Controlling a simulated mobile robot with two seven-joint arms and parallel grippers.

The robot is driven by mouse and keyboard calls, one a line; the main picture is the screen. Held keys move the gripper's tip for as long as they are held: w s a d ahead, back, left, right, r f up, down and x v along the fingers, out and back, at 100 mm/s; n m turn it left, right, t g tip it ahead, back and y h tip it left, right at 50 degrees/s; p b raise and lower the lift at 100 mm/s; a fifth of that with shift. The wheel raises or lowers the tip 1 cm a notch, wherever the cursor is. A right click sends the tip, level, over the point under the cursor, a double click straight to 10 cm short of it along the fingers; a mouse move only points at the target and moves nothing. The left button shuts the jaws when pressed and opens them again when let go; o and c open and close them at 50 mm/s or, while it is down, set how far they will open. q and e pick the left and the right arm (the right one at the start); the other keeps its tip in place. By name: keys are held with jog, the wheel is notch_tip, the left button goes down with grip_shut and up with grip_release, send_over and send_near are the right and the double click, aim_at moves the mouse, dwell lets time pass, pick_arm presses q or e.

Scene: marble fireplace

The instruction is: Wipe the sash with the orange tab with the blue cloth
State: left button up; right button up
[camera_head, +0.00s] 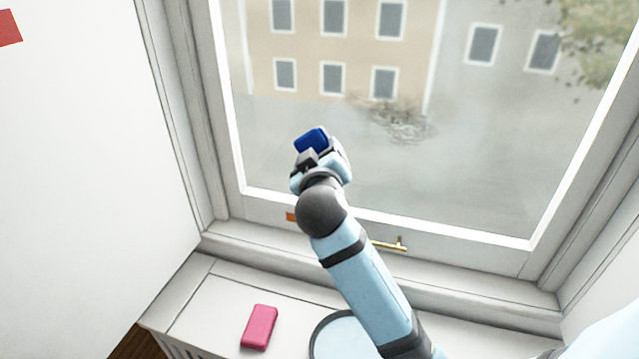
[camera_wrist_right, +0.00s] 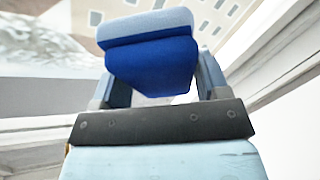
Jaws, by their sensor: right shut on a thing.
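The window sash (camera_head: 462,246) has a white frame around a large pane, with a small orange tab (camera_head: 291,217) on its lower rail at the left, partly hidden by my arm. My right gripper (camera_head: 318,157) is in front of the lower left of the pane. It is shut on the blue cloth (camera_head: 311,139), a thick block-like pad, which also shows between the fingers in the right wrist view (camera_wrist_right: 152,62). I cannot tell whether the cloth touches the glass. My left gripper is not in view.
A brass handle (camera_head: 398,246) sticks out from the lower rail, just right of my right arm. A pink block (camera_head: 259,327) lies on the white sill (camera_head: 200,312) below. A white panel (camera_head: 80,160) with a red-orange patch (camera_head: 8,28) stands at the left.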

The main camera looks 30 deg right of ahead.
aim_at(326, 143)
jog(key=r+t+h+b, duration=0.2)
jog(key=h+b, duration=0.1)
jog(key=shift+s+d+t, duration=0.2)
jog(key=shift+s+t, duration=0.1)
jog(key=shift+s, duration=0.1)
jog(key=shift+r, duration=0.5)
jog(key=shift+w+d, duration=0.2)
jog(key=shift+d, duration=0.1)
jog(key=shift+w+d, duration=1.65)
jog(key=shift+d, duration=0.3)
jog(key=shift+w+d, duration=0.65)
jog(key=shift+d, duration=0.1)
jog(key=shift+s, duration=0.15)
